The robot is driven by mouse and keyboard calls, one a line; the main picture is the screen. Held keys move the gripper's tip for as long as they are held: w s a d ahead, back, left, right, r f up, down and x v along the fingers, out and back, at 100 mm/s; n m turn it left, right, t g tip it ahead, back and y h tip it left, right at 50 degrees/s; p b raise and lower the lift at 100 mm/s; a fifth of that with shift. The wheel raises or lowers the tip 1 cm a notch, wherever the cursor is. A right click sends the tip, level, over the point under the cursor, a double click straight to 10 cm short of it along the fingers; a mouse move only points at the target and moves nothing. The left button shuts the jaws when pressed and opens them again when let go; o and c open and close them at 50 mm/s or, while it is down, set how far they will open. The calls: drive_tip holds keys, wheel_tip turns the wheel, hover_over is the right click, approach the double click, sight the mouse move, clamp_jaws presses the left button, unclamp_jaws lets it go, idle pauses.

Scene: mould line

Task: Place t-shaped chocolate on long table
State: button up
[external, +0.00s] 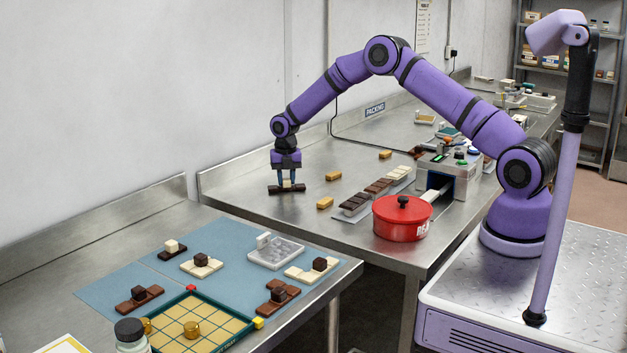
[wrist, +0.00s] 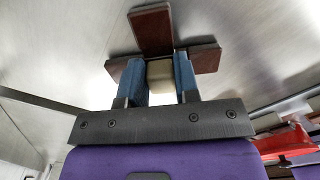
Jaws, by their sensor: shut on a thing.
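My gripper (external: 287,180) is shut on a t-shaped chocolate (external: 292,188) of dark brown bars with a small cream block in the middle. In the wrist view the blue fingers of my gripper (wrist: 159,80) close on the cream block, and the brown bars of the t-shaped chocolate (wrist: 152,30) spread out beyond them. The piece is low over the left part of the long steel table (external: 270,210). I cannot tell whether it touches the surface.
A red pot (external: 403,220), a row of chocolate bars (external: 375,189) and a machine (external: 452,168) stand to the right. Gold bars (external: 325,203) lie nearby. The nearer table has a blue mat (external: 225,240) with other chocolates, a clear mould (external: 276,253) and a green-rimmed tray (external: 228,309).

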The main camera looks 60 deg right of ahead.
drive_tip(key=shift+f, duration=0.1)
drive_tip(key=o, duration=1)
drive_tip(key=shift+c, duration=0.2)
wheel_tip(320, 180, up, 13)
drive_tip(key=s+a+r+m+t, duration=0.25)
drive_tip(key=s+r+m, duration=1.05)
drive_tip(key=s+r, duration=1.2)
drive_tip(key=s+m+t, duration=0.2)
drive_tip(key=s+m, duration=1.2)
drive_tip(key=s, duration=1.6)
drive_tip(key=shift+t, duration=0.35)
